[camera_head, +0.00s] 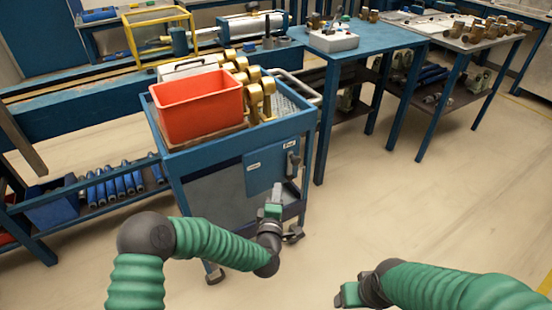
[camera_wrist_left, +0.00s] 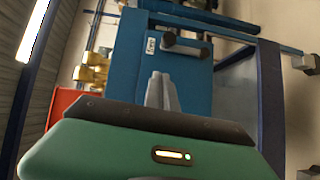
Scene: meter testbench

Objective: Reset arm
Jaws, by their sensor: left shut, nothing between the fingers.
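My left arm comes in from the lower left in the head view, with its green sleeve bent. My left gripper (camera_head: 277,193) is shut and empty, in front of the blue cart's door panel (camera_head: 270,170). In the left wrist view the left gripper (camera_wrist_left: 160,78) points at the same blue panel, its fingers together. I cannot tell how wide the gap to the panel is. My right gripper (camera_head: 340,298) shows at the bottom right of the head view; its fingers are too unclear to judge.
A blue cart (camera_head: 235,145) carries a red bin (camera_head: 200,105) and several brass meters (camera_head: 255,92). A blue table (camera_head: 375,40) with a white box (camera_head: 333,38) stands behind right. Blue cylinders (camera_head: 120,184) lie on a low shelf at left. The floor (camera_head: 430,190) at right is clear.

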